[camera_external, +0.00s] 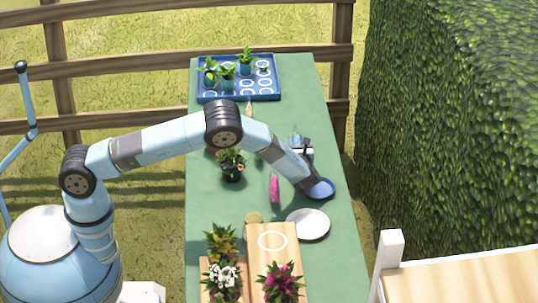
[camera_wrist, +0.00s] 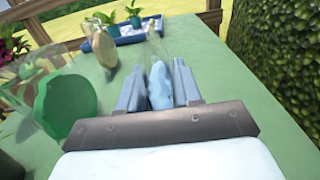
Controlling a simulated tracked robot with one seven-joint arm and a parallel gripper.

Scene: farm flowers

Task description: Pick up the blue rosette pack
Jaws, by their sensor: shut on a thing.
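The blue rosette pack (camera_wrist: 160,86) is between the two fingers of my gripper (camera_wrist: 157,68) in the wrist view. Its lower part is light blue, and a clear, pointed wrap rises above the fingertips. My gripper is shut on it, with one finger on each side. In the external view my gripper (camera_external: 300,146) is over the right part of the green table, and the pack is too small there to make out clearly. I cannot tell whether the pack touches the table.
A blue tray (camera_external: 206,97) with potted seedlings stands at the table's far end. A pink pack (camera_external: 274,189), a white plate (camera_external: 308,224) and several potted flowers are nearer. A cream pack (camera_wrist: 101,46) and a green item (camera_wrist: 66,105) are left of my gripper. A hedge (camera_external: 450,120) stands right.

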